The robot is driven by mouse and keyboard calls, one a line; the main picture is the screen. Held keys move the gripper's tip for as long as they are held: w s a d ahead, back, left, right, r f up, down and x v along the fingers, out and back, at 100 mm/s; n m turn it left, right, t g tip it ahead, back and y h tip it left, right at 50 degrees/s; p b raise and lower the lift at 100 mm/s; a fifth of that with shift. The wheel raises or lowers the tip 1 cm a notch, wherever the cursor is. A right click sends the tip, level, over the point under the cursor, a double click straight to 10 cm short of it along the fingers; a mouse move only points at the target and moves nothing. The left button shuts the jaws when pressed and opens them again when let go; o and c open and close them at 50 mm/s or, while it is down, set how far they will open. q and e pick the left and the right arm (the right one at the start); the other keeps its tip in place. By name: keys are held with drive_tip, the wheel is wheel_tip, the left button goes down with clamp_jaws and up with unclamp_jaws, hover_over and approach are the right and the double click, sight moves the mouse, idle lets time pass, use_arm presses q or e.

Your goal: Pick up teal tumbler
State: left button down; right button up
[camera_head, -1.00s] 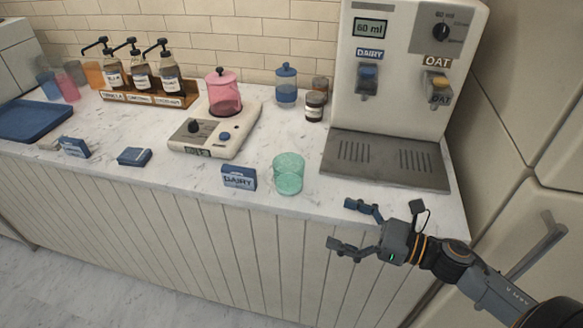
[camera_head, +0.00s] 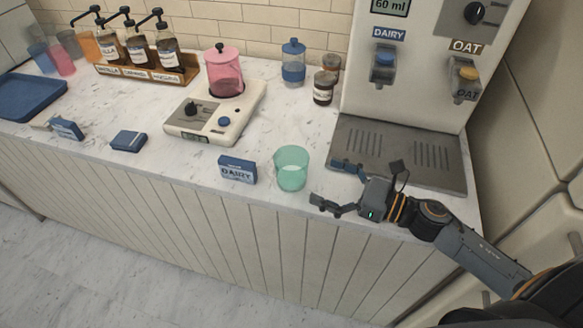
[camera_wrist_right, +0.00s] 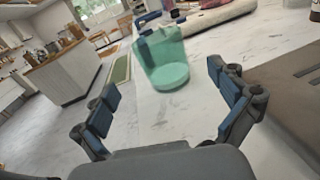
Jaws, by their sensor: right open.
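The teal tumbler (camera_head: 291,168) is a translucent cup standing upright near the front edge of the counter. My right gripper (camera_head: 335,184) is open and empty just to the right of it, with its fingers pointing toward it and a small gap between. In the right wrist view the tumbler (camera_wrist_right: 164,62) stands ahead, beyond the fingertips of the open right gripper (camera_wrist_right: 160,87), roughly centred between them. My left gripper is not in view.
The counter's front edge is close.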

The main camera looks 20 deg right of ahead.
sight(278, 160)
drive_tip(key=shift+x, duration=1.2)
drive_tip(key=shift+w+a+r+p, duration=0.1)
drive_tip(key=shift+w+a+p, duration=0.3)
drive_tip(key=shift+w+p, duration=0.15)
drive_tip(key=p+x, duration=0.1)
drive_tip(key=x, duration=0.3)
drive_tip(key=shift+w+a, duration=0.25)
drive_tip(key=shift+w, duration=0.05)
drive_tip(key=c, duration=1.3)
drive_tip(key=shift+c, duration=0.7)
use_arm(q)
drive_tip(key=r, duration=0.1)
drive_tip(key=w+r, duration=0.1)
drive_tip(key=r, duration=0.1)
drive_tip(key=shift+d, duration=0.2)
drive_tip(key=shift+p, duration=0.3)
